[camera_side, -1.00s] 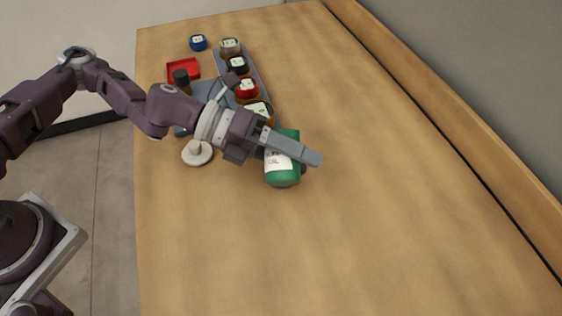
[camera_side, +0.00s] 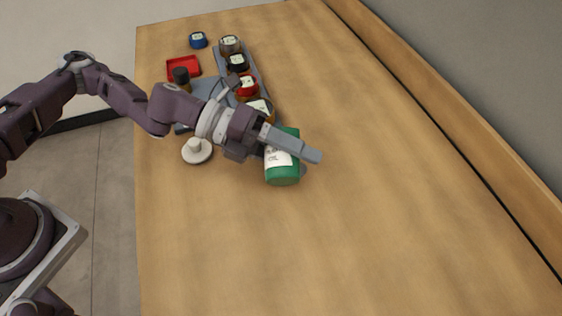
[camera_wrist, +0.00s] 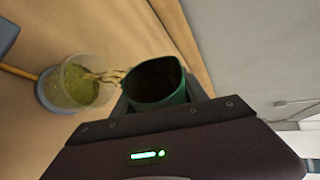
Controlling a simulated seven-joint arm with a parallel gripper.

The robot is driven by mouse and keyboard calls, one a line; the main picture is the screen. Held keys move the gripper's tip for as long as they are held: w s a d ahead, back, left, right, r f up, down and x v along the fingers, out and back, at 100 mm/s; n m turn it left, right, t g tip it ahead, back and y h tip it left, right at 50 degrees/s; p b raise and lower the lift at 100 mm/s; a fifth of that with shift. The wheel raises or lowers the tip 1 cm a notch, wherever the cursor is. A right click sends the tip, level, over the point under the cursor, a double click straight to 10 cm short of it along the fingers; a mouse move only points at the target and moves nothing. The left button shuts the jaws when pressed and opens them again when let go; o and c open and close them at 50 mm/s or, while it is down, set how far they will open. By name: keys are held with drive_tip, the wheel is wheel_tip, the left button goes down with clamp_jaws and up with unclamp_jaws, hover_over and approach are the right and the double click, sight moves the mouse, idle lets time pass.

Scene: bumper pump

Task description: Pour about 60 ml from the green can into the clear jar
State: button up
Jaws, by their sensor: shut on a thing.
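My gripper (camera_side: 306,157) is shut on the green can (camera_side: 284,174), one finger along each side, and holds it tilted. The can has a white label. In the wrist view its dark open mouth (camera_wrist: 154,79) faces the clear jar (camera_wrist: 66,98). A thin yellowish stream (camera_wrist: 104,76) runs from the can's lip into the jar. The jar holds greenish-yellow liquid and stands on a blue-grey round base. In the side view the jar is hidden behind my gripper and the can. The liquid level inside the can is too dark to tell.
A grey tray (camera_side: 256,75) holds several small labelled jars behind my gripper. A red tray (camera_side: 183,68), a dark bottle (camera_side: 181,77) and a blue-capped jar (camera_side: 198,40) stand back left. A white knobbed disc (camera_side: 197,151) lies left of my gripper. The front table is clear.

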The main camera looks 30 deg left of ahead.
drive_tip(key=shift+s+r+m+t+y, duration=0.2)
drive_tip(key=shift+r+m+t+y, duration=0.25)
drive_tip(key=shift+m, duration=0.45)
drive_tip(key=shift+w+a+f+m+t+y, duration=0.1)
drive_tip(key=shift+w+f+m+t+y, duration=0.15)
drive_tip(key=shift+m+t+y, duration=0.25)
drive_tip(key=shift+r+m+b, duration=0.25)
drive_tip(key=shift+m+b, duration=0.05)
drive_tip(key=shift+m, duration=0.2)
drive_tip(key=shift+f+m+t+y, duration=0.25)
drive_tip(key=shift+f+m+t, duration=0.1)
drive_tip(key=shift+m+t, duration=0.1)
drive_tip(key=shift+s+d+f+m+t+b, duration=0.2)
drive_tip(key=shift+s+m+t+b, duration=0.15)
drive_tip(key=shift+b, duration=0.15)
